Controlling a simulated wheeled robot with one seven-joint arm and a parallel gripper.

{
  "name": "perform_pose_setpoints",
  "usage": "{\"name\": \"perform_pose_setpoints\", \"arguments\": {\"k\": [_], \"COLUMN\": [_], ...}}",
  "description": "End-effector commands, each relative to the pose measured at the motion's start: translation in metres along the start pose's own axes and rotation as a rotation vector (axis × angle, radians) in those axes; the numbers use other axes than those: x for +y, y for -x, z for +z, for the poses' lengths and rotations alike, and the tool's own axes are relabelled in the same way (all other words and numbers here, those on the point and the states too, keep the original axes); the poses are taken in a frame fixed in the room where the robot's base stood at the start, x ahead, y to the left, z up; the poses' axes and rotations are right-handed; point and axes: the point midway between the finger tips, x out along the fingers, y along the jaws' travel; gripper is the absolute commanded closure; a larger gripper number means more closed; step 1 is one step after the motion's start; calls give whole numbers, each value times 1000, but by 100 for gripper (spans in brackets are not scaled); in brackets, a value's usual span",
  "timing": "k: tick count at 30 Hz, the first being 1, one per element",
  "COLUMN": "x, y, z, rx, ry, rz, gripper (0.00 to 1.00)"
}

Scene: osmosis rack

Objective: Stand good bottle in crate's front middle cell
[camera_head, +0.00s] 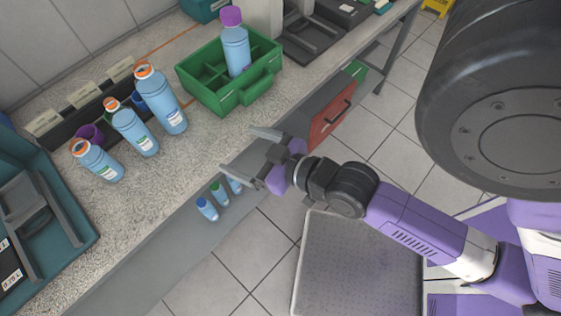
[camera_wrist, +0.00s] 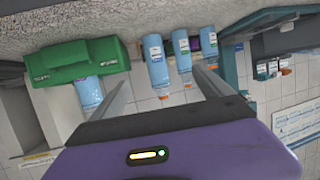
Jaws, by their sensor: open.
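The green crate (camera_head: 229,103) stands on the counter, with dividers and a front handle. A blue bottle with a purple cap (camera_head: 236,45) stands upright in it, near the middle; its exact cell is hard to tell. Three blue bottles with orange caps stand left of the crate: a left one (camera_head: 97,160), a middle one (camera_head: 131,128) and a right one (camera_head: 161,101). Which bottle is the good one is not clear. My gripper (camera_head: 247,152) is open and empty by the counter's front edge, apart from crate and bottles. The wrist view shows the crate (camera_wrist: 70,55) and bottles inverted.
A teal tray (camera_head: 75,215) holding a dark rack is at the left. Dark bins with white cards (camera_head: 80,108) and purple and blue cups stand behind the bottles. Small bottles (camera_head: 208,209) show below the counter edge. Bare counter (camera_head: 195,140) lies between bottles and crate.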

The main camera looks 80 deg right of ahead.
Motion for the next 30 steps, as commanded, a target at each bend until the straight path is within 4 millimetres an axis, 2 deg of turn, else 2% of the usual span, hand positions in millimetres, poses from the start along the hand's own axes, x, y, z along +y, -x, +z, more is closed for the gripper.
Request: {"name": "perform_pose_setpoints", "arguments": {"k": [1,6,9,12,16,24,30], "x": [-16,-48,-59,-65,-68,-68,-68], "y": [21,80,108,126,136,137,131], "z": [8,10,7,4,1,1,16], "rx": [-4,28,45,56,64,66,66], "ry": [17,60,76,85,90,90,90], "rz": [-49,-184,-251,-296,-322,-324,-323], "gripper": [10,10,10,10,10,10,10]}}
